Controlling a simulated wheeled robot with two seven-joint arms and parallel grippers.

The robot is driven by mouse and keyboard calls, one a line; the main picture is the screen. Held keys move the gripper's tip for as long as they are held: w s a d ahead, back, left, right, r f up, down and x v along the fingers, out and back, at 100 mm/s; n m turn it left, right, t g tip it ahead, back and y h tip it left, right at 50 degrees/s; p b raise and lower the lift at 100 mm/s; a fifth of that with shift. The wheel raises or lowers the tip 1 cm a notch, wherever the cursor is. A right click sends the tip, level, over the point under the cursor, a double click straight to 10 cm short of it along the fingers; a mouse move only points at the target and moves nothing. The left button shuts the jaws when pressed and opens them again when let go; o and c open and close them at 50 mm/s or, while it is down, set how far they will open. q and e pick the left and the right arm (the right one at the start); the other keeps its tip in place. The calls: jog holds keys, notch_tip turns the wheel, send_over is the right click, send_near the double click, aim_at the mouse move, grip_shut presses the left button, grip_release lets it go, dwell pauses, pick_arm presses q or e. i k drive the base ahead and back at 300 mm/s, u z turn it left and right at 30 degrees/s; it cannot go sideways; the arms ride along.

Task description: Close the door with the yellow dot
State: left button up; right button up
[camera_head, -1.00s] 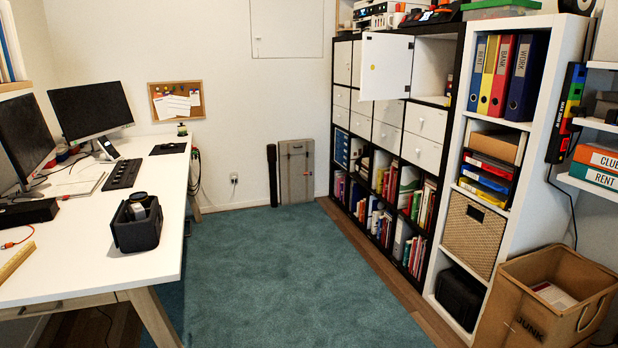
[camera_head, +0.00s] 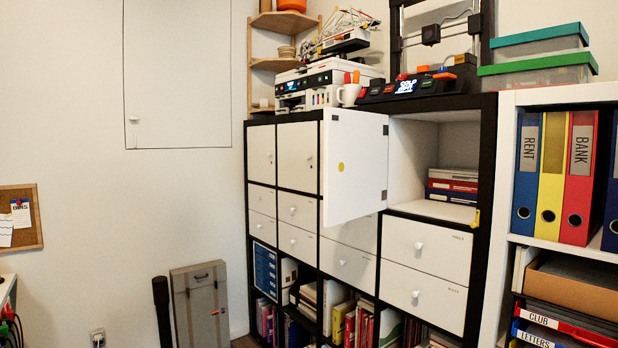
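The white door with the yellow dot (camera_head: 355,167) stands open on the dark-framed shelf, swung out from the compartment to its right. Its yellow dot (camera_head: 341,167) faces me. The open compartment (camera_head: 436,150) shows several stacked boxes or books inside. The hinges appear to be on the door's right edge, beside the compartment's left wall. Neither of my grippers shows in the head view.
A printer (camera_head: 325,82), a mug (camera_head: 348,94) and a dark 3D printer (camera_head: 425,85) stand on the shelf top. Closed white drawers (camera_head: 428,250) lie below the compartment. A grey wooden case (camera_head: 200,303) leans on the wall at left.

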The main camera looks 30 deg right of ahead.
aim_at(354, 167)
jog(key=i, duration=2.65)
jog(key=z, duration=2.6)
